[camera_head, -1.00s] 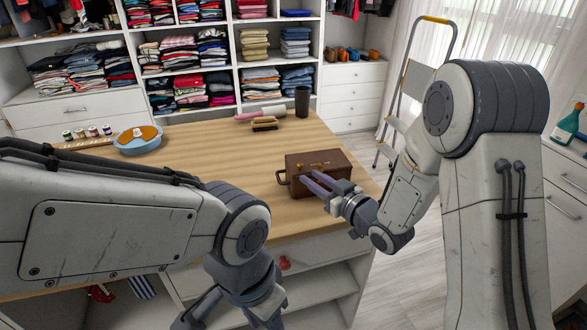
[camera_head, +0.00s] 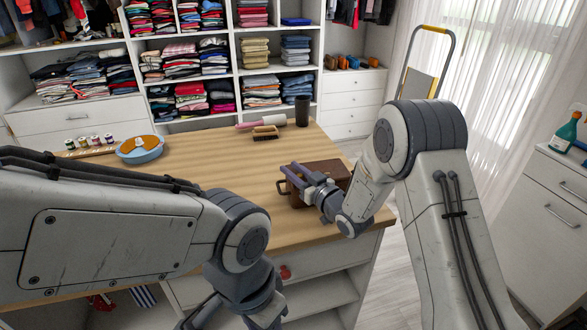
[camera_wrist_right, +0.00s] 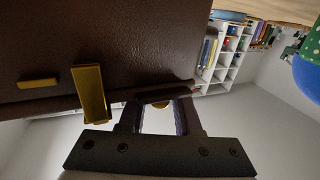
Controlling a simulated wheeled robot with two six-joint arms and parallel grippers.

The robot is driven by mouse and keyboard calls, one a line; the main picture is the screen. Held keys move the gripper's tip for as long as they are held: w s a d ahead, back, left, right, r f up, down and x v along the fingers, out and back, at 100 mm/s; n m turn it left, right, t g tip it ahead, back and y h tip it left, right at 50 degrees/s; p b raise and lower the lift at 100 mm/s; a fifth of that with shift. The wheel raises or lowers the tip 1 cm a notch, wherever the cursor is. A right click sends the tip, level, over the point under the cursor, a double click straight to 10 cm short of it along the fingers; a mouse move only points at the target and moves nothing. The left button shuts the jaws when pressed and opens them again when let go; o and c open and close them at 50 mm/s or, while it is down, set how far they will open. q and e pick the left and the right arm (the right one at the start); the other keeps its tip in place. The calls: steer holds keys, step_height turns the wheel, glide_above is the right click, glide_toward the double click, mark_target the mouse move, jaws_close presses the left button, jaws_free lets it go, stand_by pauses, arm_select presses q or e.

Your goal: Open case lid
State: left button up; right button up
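A brown case (camera_head: 335,170) with brass fittings stands on the wooden island near its right end. Its lid looks shut. In the right wrist view the case's dark leather side (camera_wrist_right: 110,40) fills the upper left, with a brass clasp (camera_wrist_right: 90,94) in front. My right gripper (camera_head: 296,178) is at the case's near side, fingers apart; the wrist view shows the spread fingers (camera_wrist_right: 163,108) close to the case's edge, with no firm grasp visible. My left arm's end is low in the head view, fingertips cut off.
The wooden island top (camera_head: 225,175) is mostly clear. A blue bowl (camera_head: 140,154), a brush (camera_head: 265,133), a pink lint roller (camera_head: 262,121) and a dark cup (camera_head: 302,110) stand toward its back. A stepladder (camera_head: 425,60) stands behind right.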

steer(key=shift+c, duration=0.4)
jaws_close()
stand_by(1.1)
